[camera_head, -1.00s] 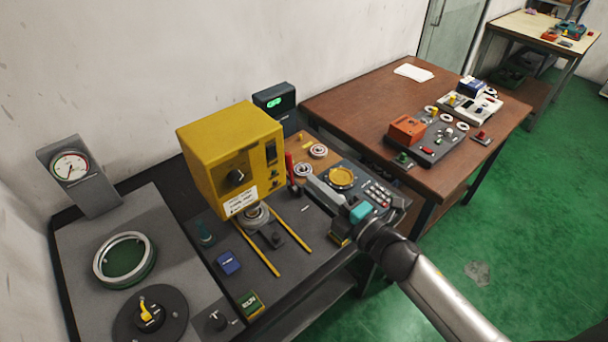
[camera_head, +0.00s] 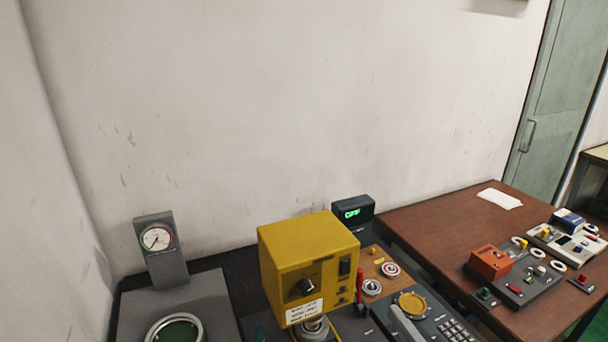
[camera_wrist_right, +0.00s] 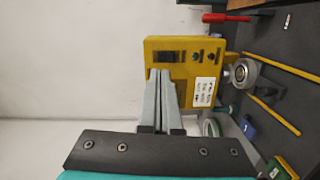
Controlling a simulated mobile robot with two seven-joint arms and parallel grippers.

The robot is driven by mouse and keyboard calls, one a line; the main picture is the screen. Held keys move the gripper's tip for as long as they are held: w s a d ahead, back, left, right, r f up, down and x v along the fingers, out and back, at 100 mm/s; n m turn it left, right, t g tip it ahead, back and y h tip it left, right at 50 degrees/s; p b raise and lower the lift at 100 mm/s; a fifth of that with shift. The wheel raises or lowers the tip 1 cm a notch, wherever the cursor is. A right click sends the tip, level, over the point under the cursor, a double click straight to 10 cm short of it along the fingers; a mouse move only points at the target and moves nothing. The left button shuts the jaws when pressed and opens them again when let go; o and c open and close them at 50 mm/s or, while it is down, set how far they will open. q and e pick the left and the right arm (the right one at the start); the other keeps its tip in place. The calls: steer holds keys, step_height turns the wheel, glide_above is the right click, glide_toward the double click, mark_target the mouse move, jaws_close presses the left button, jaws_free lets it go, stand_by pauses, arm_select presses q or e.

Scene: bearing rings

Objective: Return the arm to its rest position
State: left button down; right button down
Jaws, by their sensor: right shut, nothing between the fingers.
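My right gripper (camera_head: 397,312) shows as a grey finger tip at the bottom edge of the head view, over the dark panel right of the yellow box. In the right wrist view, the right gripper (camera_wrist_right: 161,73) has its two grey fingers together with nothing between them. They overlap the yellow box (camera_wrist_right: 190,50) in that picture, and I cannot tell the gap. The rest of my right arm is below the head view. My left gripper is in neither view.
The yellow box (camera_head: 308,262) stands on the bench with a gauge (camera_head: 156,238) left of it and a green-lit display (camera_head: 353,212) behind. Bearing rings (camera_head: 390,269) lie beside a red upright handle (camera_head: 360,290). A brown table (camera_head: 440,218) carries an orange box (camera_head: 490,262).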

steer(key=s+d+f+m+g+h, duration=0.3)
steer(key=s+f+m+g+h, duration=0.3)
steer(key=m, duration=0.7)
steer(key=s+a+f+m+g+y, duration=0.1)
steer(key=s+a+m+g, duration=0.2)
steer(key=s, duration=0.4)
steer(key=s+a+f+m+g+y, duration=0.15)
steer(key=s+a+g, duration=0.25)
steer(key=s, duration=0.4)
step_height(320, 180, down, 30)
steer(key=s+g+b, duration=0.2)
steer(key=s+b, duration=0.1)
steer(key=b, duration=0.4)
steer(key=s+d+f+b, duration=0.1)
steer(key=s+f+b, duration=0.2)
steer(key=s+f, duration=0.4)
steer(key=s+d+f+g+h+b, duration=0.1)
steer(key=s+d+f+b, duration=0.1)
steer(key=s+f, duration=0.5)
step_height(320, 180, down, 5)
steer(key=shift+s+b, duration=0.35)
steer(key=shift+b, duration=0.25)
